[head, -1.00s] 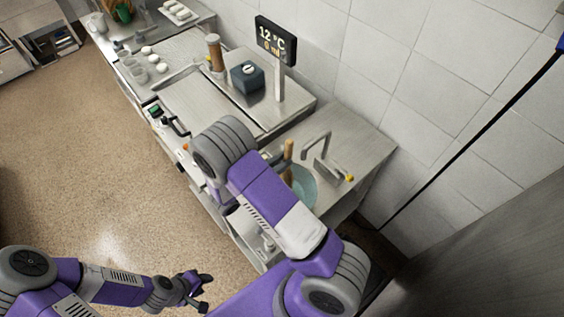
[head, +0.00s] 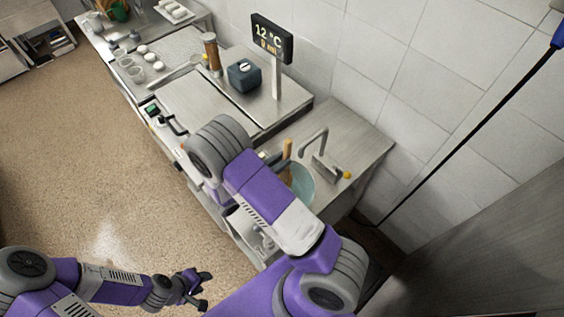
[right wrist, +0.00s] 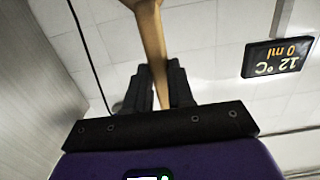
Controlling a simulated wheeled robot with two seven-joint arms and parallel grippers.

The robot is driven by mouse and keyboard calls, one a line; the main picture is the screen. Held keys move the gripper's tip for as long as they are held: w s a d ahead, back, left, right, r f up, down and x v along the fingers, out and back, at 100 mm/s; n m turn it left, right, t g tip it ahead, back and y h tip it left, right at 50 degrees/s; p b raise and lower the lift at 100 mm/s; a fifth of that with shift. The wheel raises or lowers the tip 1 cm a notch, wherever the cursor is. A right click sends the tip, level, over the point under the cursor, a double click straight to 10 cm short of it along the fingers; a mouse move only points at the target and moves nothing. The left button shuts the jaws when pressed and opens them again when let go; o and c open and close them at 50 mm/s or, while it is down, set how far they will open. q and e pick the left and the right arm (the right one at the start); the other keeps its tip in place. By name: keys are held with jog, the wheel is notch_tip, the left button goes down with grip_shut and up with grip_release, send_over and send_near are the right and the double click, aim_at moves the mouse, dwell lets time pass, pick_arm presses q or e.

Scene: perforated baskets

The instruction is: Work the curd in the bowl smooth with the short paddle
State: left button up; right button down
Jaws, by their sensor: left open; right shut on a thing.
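The wooden paddle (head: 287,150) stands up at the edge of the pale blue bowl (head: 303,184), at the sink end of the counter. My right arm hides part of the bowl and the paddle's lower part. In the right wrist view my right gripper (right wrist: 158,84) is shut on the wooden paddle (right wrist: 152,35). No curd can be made out in either view. My left gripper (head: 198,290) is open and empty, low over the floor, away from the counter.
A faucet (head: 315,145) with a yellow-tipped part stands behind the bowl. A display (head: 272,38) reads 12 °C and 0 ml. Cups and small white items stand further left. The floor (head: 75,150) at left is clear.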

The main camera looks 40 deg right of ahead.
jog(key=shift+s, duration=0.15)
jog(key=shift+s+d+r, duration=0.1)
jog(key=shift+s, duration=0.5)
jog(key=shift+w+d, duration=0.1)
jog(key=shift+w, duration=0.45)
jog(key=shift+s, duration=0.1)
